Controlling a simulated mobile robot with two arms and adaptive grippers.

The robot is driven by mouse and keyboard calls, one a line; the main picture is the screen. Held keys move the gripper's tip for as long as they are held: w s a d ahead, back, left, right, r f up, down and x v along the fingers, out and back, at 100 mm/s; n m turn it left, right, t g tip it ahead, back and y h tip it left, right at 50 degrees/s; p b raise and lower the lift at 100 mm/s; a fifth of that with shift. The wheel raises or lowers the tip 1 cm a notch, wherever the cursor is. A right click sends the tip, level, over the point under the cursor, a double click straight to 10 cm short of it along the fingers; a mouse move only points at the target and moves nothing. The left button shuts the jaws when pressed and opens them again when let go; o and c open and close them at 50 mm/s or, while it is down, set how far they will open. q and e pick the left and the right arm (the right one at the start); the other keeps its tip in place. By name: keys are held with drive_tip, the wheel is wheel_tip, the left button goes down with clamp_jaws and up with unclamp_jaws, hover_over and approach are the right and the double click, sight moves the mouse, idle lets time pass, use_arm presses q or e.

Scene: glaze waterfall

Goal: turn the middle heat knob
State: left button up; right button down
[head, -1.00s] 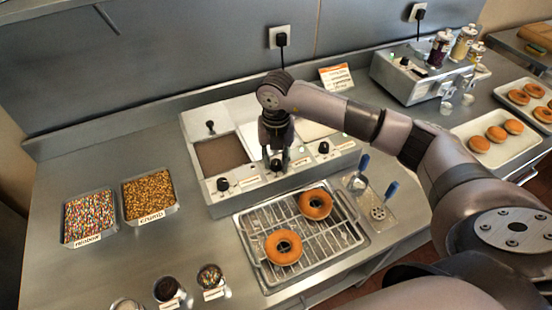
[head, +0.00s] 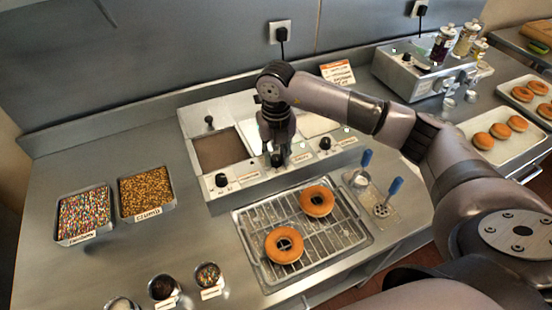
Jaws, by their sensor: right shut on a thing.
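The glaze machine (head: 240,190) is a grey box with wells on top and a row of black heat knobs on its front panel. The left knob (head: 221,180) and the right knob (head: 325,143) are in plain view. The middle knob (head: 277,160) is at the tips of my right gripper (head: 276,153), which points down from above and is shut on it. The gripper fingers partly cover the knob, so its pointer cannot be made out. My left gripper is not in view.
A wire rack (head: 300,235) with two donuts stands in front of the machine. Trays of rainbow sprinkles (head: 84,215) and crumb (head: 147,193) lie to the left. Blue-handled tools (head: 394,187) stand to the right. Small topping bowls (head: 163,288) sit at the front.

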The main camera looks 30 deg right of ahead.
drive_tip(key=n+b, duration=0.5)
drive_tip(key=shift+f+n, duration=0.2)
drive_tip(key=shift+n, duration=0.1)
drive_tip(key=n+b, duration=0.2)
drive_tip(key=shift+n+b, duration=0.3)
drive_tip(key=shift+b, duration=0.05)
drive_tip(key=n+b, duration=0.2)
drive_tip(key=n, duration=0.1)
drive_tip(key=shift+n+b, duration=0.3)
drive_tip(key=shift+b, duration=0.05)
drive_tip(key=shift+r+n+b, duration=0.2)
drive_tip(key=shift+n+b, duration=0.85)
drive_tip(key=shift+n, duration=0.75)
drive_tip(key=shift+r, duration=0.1)
drive_tip(key=c, duration=1.3)
unclamp_jaws()
